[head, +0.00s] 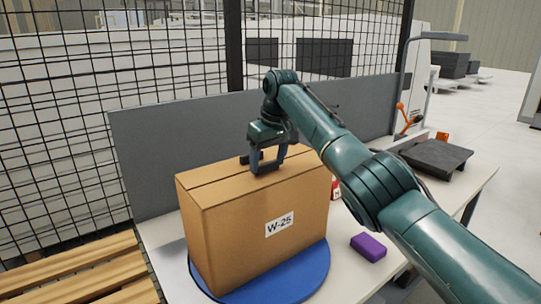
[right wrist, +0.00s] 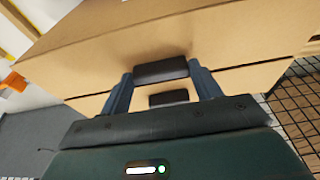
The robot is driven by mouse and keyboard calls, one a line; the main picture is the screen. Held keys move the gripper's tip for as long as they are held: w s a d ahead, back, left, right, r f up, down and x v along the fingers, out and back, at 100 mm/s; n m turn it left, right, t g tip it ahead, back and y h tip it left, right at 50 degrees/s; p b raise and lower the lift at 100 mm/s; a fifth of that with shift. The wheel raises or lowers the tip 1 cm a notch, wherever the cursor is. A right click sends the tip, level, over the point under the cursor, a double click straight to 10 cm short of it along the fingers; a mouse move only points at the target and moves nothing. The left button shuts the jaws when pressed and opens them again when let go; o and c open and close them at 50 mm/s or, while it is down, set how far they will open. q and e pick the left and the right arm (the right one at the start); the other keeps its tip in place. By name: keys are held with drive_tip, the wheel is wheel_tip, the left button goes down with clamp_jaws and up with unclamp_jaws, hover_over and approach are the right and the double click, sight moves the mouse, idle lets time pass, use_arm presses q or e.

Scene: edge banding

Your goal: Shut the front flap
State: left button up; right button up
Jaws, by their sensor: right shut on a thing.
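A brown cardboard box (head: 235,225) labelled W-25 stands upright on a blue round turntable (head: 305,272). Its front flap (head: 225,192) looks flat across the top, with a dark seam line behind it; a small remaining gap cannot be ruled out. My right gripper (head: 268,166) points down at the box top near its middle. In the right wrist view its two blue-grey fingers (right wrist: 163,88) stand on either side of a dark block (right wrist: 160,70), and the gripper is shut on it. The block is close over the cardboard; contact is unclear. My left gripper is not in view.
A purple block (head: 369,247) lies on the white table right of the box. A red and white item (head: 335,188) is partly hidden behind the box. A black slab (head: 437,158) lies farther right. A grey panel (head: 160,145) and mesh fence close off the back.

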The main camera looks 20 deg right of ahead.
sight(276, 178)
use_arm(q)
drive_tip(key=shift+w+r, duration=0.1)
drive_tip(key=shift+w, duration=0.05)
use_arm(e)
drive_tip(key=shift+f, duration=0.15)
drive_tip(key=o, duration=1.4)
drive_tip(key=shift+r, duration=0.35)
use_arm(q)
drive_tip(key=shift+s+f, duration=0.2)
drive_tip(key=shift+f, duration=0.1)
use_arm(e)
drive_tip(key=v, duration=1.2)
drive_tip(key=shift+s+r, duration=0.15)
drive_tip(key=shift+r, duration=0.15)
